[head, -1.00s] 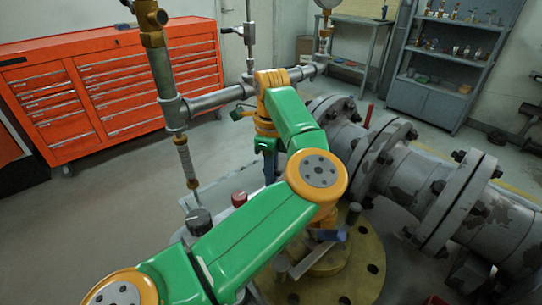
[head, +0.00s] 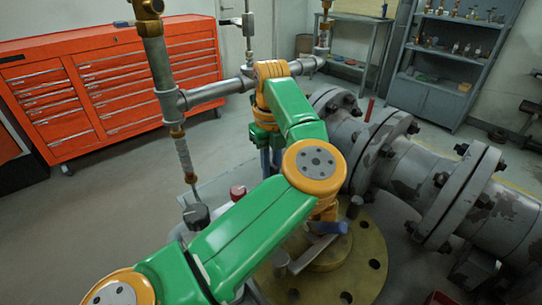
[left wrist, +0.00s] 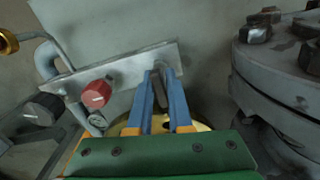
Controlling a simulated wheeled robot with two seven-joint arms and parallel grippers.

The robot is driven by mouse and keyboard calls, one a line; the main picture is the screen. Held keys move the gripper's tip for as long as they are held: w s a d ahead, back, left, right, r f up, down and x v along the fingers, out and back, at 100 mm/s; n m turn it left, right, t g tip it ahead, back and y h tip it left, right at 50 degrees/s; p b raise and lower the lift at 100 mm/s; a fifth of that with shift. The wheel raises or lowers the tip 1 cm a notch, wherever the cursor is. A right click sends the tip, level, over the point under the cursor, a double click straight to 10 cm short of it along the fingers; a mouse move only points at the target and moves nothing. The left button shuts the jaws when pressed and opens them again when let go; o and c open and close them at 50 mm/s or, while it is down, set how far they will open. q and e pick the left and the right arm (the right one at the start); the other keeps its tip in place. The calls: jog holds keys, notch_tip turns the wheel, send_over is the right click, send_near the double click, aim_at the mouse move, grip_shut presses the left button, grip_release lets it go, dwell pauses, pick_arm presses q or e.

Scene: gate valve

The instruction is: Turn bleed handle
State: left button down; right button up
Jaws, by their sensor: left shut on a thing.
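In the head view the arm and fingers hide this handle. My right gripper is not in view.
A black knob (head: 196,216) is left of my arm. A large flanged pipe (head: 405,172) lies close on the right. A yellow flange (head: 365,262) is below my arm.

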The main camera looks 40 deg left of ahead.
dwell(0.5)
pick_arm(q)
jog(key=c, duration=0.9)
grip_release()
